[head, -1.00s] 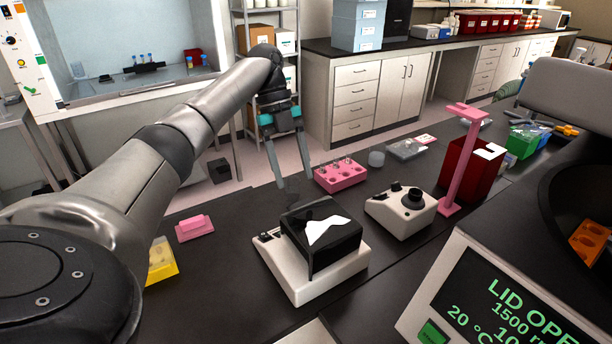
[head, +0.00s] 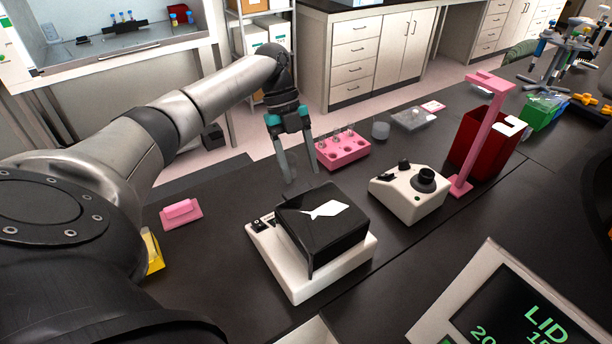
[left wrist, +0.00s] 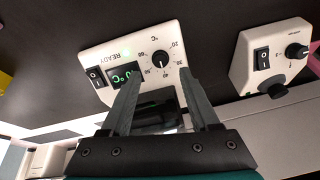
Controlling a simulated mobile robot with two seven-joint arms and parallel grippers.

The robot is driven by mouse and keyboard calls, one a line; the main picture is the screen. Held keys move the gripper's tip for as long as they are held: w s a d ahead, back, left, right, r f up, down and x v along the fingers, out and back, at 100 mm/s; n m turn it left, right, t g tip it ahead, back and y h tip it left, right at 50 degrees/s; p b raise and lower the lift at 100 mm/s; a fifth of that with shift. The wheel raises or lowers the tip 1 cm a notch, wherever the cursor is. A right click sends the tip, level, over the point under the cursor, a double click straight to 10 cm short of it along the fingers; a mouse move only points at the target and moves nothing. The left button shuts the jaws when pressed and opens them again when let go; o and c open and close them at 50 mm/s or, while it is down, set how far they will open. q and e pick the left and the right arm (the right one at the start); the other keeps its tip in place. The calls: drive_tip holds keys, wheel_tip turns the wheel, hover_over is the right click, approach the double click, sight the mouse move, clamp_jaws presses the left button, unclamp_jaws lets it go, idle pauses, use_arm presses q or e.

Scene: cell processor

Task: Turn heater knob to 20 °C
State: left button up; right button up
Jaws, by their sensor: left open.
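The heater (head: 338,264) is a white box with a black block on top, on the dark bench in the head view. Its panel with scale and READY label shows upside down in the left wrist view (left wrist: 150,42). The black heater knob (left wrist: 161,61) sits on that panel, beside a green °C display (left wrist: 124,75) partly covered by a finger. I cannot read the knob's setting surely. My left gripper (head: 303,177) is open and empty, just behind the heater's black block. In the left wrist view its fingers (left wrist: 160,88) straddle the line to the knob, apparently not touching it.
A white device with knobs (head: 408,196) stands right of the heater. A pink tube rack (head: 342,153) is behind the gripper. A pink stand (head: 478,135) and red bin (head: 487,145) are farther right. A screen (head: 515,310) fills the lower right.

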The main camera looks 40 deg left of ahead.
use_arm(q)
drive_tip(key=x, duration=0.5)
drive_tip(key=shift+d+f, duration=0.15)
drive_tip(key=shift+f, duration=0.15)
drive_tip(key=shift+c, duration=0.4)
clamp_jaws()
